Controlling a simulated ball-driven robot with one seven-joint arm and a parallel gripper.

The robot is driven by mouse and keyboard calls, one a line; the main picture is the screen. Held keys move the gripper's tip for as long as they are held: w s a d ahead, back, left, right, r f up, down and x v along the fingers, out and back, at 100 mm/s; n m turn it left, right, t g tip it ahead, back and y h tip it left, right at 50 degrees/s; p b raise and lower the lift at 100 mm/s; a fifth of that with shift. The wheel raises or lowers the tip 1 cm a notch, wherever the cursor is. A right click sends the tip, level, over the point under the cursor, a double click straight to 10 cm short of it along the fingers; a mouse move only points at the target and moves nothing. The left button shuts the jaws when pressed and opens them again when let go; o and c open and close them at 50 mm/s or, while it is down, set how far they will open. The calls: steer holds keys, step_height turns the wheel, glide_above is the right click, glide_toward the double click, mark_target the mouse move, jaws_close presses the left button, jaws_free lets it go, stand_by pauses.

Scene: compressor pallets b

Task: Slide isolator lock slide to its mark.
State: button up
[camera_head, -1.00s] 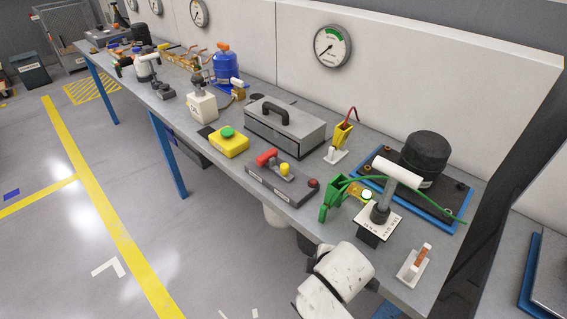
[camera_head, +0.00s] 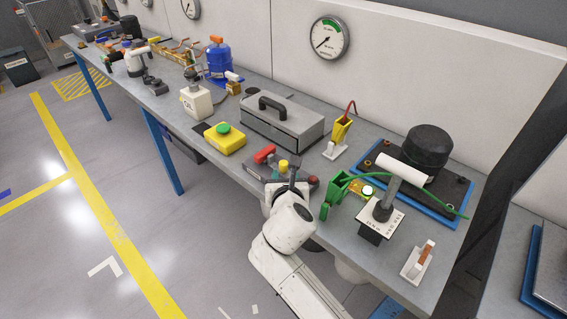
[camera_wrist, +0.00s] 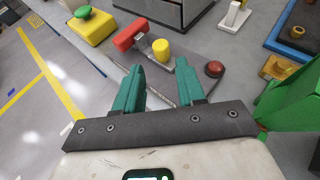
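The grey isolator plate (camera_head: 255,172) lies near the front edge of the bench. It carries a red handle (camera_wrist: 128,36), a yellow knob (camera_wrist: 161,49) beside a light grey post, and a red button (camera_wrist: 214,69) to the right. The yellow knob looks like the lock slide, but no label confirms this. It also shows in the head view just behind my gripper (camera_head: 291,180). In the wrist view my gripper (camera_wrist: 158,78) is open and empty, its teal fingers spread in front of the knob, apart from it. I cannot make out the mark.
A yellow box with a green button (camera_head: 224,138) stands left of the plate and a grey toolbox (camera_head: 285,122) behind it. A green clamp-like thing (camera_head: 336,196) and a white lever on a labelled base (camera_head: 379,215) stand close on the right.

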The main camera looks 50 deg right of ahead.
mark_target(284, 164)
steer(key=x, duration=1)
steer(key=shift+d+f, duration=0.1)
steer(key=shift+d, duration=0.05)
steer(key=shift+c, duration=0.2)
jaws_close()
